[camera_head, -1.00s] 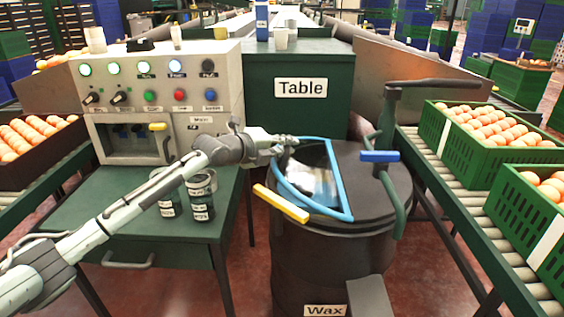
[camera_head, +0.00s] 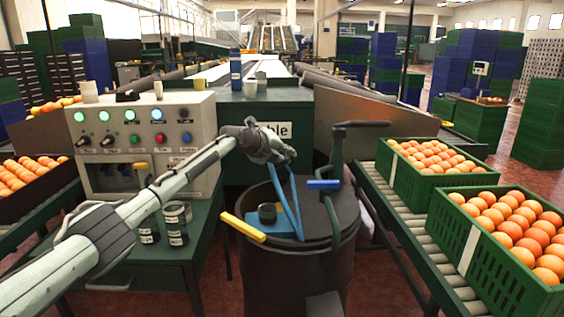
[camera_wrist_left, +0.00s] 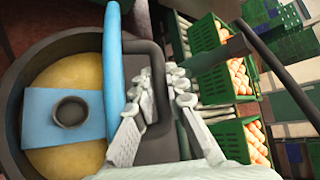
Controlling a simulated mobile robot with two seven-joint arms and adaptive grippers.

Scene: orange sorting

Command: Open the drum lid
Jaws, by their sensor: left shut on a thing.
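The drum (camera_head: 290,275) is a dark round barrel in the middle of the head view. Its blue-rimmed lid (camera_head: 293,205) stands raised, nearly edge-on, above the drum top. My left gripper (camera_head: 284,156) is at the upper end of the lid and shut on it. In the left wrist view, the fingers (camera_wrist_left: 160,88) are around a dark loop-shaped part beside the blue rim (camera_wrist_left: 113,70). The open side of the drum shows a yellow surface (camera_wrist_left: 65,75) and a blue plate (camera_wrist_left: 38,115) with a dark round piece (camera_wrist_left: 70,111). My right gripper is not in view.
A yellow bar (camera_head: 243,227) and a dark pipe with a blue handle (camera_head: 323,184) stick out at the drum top. A control panel (camera_head: 150,145) and dark cans (camera_head: 175,224) are left. Green orange crates (camera_head: 478,245) stand on rollers at right.

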